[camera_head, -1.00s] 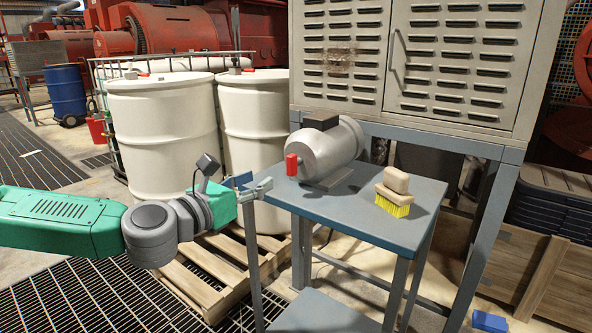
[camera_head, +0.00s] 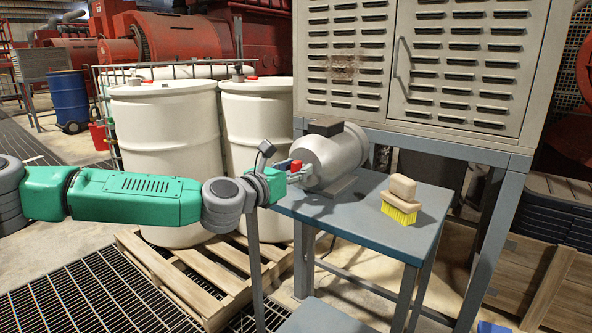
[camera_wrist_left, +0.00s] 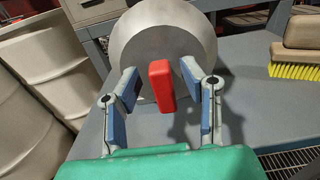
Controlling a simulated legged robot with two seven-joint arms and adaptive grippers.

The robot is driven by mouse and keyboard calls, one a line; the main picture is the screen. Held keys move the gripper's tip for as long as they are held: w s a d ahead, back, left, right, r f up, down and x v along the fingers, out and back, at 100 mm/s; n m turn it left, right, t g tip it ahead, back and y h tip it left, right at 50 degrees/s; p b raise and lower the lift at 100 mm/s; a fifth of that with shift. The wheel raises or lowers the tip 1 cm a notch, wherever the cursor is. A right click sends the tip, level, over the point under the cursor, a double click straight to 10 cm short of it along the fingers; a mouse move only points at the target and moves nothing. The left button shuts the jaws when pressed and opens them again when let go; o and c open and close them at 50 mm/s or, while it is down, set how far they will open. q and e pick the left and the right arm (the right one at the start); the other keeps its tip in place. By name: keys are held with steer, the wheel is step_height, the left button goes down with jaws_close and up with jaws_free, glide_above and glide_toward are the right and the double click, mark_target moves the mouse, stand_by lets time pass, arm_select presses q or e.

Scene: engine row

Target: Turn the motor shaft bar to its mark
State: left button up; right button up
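The grey motor (camera_head: 335,158) lies on the blue-grey table (camera_head: 350,222), its shaft end facing left. The red shaft bar (camera_head: 296,166) is on that end. In the left wrist view the red bar (camera_wrist_left: 161,86) stands nearly upright, slightly tilted, in front of the motor's round face (camera_wrist_left: 165,38). My left gripper (camera_head: 299,174) is at the bar. In the left wrist view its two fingers (camera_wrist_left: 168,92) are apart, one on each side of the bar, with a gap on both sides. I cannot make out the mark. My right gripper is not in view.
A brush (camera_head: 401,199) with yellow bristles stands on the table, right of the motor. White drums (camera_head: 165,150) stand on a wooden pallet (camera_head: 205,275) to the left. A louvred cabinet (camera_head: 440,75) rises behind the table. The table's front part is clear.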

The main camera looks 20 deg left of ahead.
arm_select(q)
steer(key=shift+a, duration=0.15)
jaws_close()
steer(key=shift+d, duration=0.25)
